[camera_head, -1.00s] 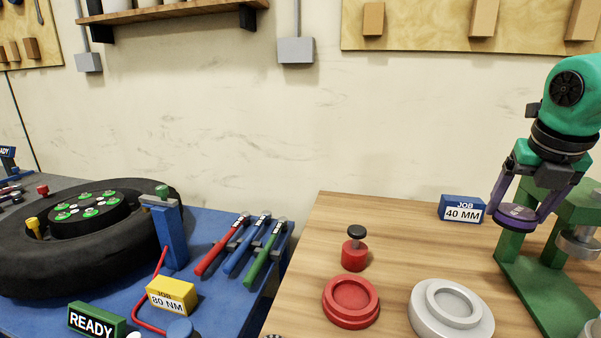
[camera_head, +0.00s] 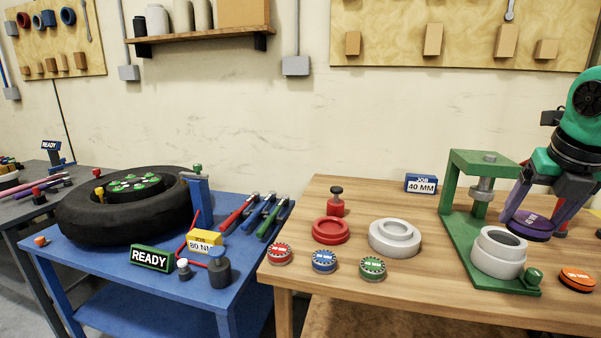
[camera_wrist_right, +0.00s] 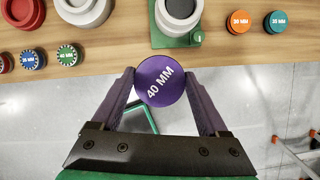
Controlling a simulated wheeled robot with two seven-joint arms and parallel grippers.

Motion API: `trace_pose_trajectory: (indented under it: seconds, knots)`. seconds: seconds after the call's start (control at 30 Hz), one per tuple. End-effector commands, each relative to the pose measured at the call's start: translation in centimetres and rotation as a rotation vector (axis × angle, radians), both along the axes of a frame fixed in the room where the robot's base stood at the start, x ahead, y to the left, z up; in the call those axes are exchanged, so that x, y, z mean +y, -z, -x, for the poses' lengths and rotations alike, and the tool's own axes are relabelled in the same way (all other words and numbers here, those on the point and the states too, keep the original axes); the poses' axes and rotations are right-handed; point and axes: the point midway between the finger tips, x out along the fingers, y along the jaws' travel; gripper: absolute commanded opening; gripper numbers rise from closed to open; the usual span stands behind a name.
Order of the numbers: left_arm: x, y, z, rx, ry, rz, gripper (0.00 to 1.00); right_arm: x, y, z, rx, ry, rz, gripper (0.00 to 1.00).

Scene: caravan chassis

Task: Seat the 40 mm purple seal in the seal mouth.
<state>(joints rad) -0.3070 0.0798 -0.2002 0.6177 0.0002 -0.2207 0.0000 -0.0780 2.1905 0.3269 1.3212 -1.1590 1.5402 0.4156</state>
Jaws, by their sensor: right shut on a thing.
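The purple seal (camera_head: 531,228), marked 40 MM, is pinched between the fingertips of my right gripper (camera_head: 533,220). In the right wrist view the seal (camera_wrist_right: 160,84) shows its round labelled face. A white cup with a round open mouth (camera_head: 499,253) stands on the base of a green press (camera_head: 452,215). The held seal is apart from the cup, to its right in the head view. In the wrist view the cup (camera_wrist_right: 178,18) is beyond the seal. My left gripper is not in view.
The press's upper arm and ram (camera_head: 484,185) overhang the base behind the cup. An orange seal (camera_head: 577,280) lies to the right. A grey stepped ring (camera_head: 395,238), a red dish (camera_head: 330,230) and several small coloured discs lie left. A blue JOB 40 MM sign (camera_head: 420,183) stands behind.

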Motion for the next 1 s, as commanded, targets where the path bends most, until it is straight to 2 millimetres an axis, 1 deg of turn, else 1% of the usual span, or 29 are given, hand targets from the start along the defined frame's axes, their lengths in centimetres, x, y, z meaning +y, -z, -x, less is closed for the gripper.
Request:
trace_pose_trajectory:
  seconds: [0.1, 0.3, 0.5, 0.8, 1.0]
  knots:
    - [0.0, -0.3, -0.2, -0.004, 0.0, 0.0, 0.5, -1.4, 0.7, 0.9, -0.002, -0.042, -0.003, 0.13]
    - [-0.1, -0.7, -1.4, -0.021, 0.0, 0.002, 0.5, -3.4, 2.4, 2.4, -0.003, -0.135, -0.003, 0.13]
    - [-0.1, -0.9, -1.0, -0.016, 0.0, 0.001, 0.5, -4.9, 4.5, 3.7, -0.006, -0.246, -0.002, 0.13]
    - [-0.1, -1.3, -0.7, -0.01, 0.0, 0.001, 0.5, -6.0, 8.1, 5.3, 0.001, -0.442, 0.008, 0.13]
    - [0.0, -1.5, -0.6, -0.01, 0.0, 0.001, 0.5, -5.8, 10.2, 5.9, -0.002, -0.569, 0.007, 0.13]
